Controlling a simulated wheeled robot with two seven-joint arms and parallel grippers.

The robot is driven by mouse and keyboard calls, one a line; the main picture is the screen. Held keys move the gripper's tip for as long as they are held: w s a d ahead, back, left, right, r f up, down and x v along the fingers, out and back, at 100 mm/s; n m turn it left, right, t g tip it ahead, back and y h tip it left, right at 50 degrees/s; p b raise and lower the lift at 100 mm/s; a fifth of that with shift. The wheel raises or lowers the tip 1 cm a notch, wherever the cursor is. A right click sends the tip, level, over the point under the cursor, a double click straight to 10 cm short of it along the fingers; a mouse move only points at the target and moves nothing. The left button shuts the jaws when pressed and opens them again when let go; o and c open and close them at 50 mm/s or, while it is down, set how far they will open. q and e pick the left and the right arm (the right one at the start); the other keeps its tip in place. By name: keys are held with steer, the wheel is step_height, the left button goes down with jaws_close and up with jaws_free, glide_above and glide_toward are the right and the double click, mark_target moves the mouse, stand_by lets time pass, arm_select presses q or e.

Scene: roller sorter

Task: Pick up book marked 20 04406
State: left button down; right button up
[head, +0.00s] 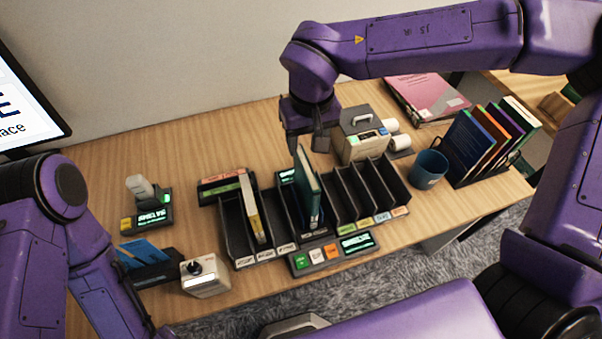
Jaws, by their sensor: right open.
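A teal-green book (307,188) stands on edge, leaning slightly, in the middle part of the black divided sorter (281,234). A pale book with a yellow part (252,210) stands in a slot to its left. No marking 20 04406 is readable on either book at this size. My right gripper (307,143) points down at the top far end of the teal-green book. It is open, and I cannot tell whether the book's top is between its fingers. My left arm shows at the lower left, with its gripper outside the picture.
Several books stand in a rack (487,170) at the right, beside a blue cup (429,169). A label printer (361,134) stands behind the sorter's empty right slots. A button panel (331,254) lies in front. A white control box (204,274) is at the left.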

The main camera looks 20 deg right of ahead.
mark_target(307, 166)
step_height(307, 166, down, 10)
steer(key=shift+w+d+p, duration=0.15)
steer(key=shift+p, duration=0.35)
jaws_close()
